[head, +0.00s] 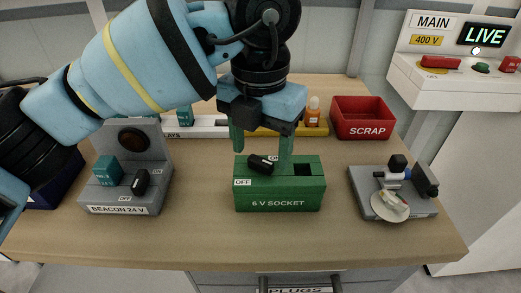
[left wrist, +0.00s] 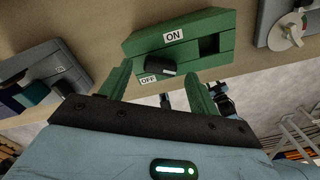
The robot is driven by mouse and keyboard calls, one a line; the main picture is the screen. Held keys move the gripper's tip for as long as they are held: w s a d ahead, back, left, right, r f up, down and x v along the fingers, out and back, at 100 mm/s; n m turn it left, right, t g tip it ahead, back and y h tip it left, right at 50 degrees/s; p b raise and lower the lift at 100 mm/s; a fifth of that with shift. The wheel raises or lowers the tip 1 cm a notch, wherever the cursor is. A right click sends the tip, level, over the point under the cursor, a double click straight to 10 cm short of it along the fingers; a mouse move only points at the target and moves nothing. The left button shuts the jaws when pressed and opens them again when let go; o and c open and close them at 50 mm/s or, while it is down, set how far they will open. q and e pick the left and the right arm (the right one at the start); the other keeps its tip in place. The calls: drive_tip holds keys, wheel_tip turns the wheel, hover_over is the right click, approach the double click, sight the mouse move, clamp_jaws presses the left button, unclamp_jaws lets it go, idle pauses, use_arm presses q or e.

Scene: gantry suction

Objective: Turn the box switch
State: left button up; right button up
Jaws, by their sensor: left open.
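The green box labelled 6 V SOCKET (head: 280,196) stands on the table, with a dark square opening at its right. Its black switch knob (head: 262,163) is on top, near the left; it also shows in the left wrist view (left wrist: 154,68). The knob lies slanted, nearer the OFF label (left wrist: 148,79) than the ON label (left wrist: 174,36). My left gripper (head: 261,146) is open, pointing down over the box. Its green fingers stand either side of the knob, and no contact is visible. My right gripper is not in view.
A grey BEACON 24 V box (head: 125,197) stands left, a grey fixture with a round dial (head: 390,207) right. A red SCRAP bin (head: 362,131) is at the back right. The MAIN panel (head: 455,85) shows LIVE. The table (head: 205,235) is clear in front of the green box.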

use_arm(q)
drive_tip(key=shift+f, duration=0.75)
drive_tip(key=c, duration=1)
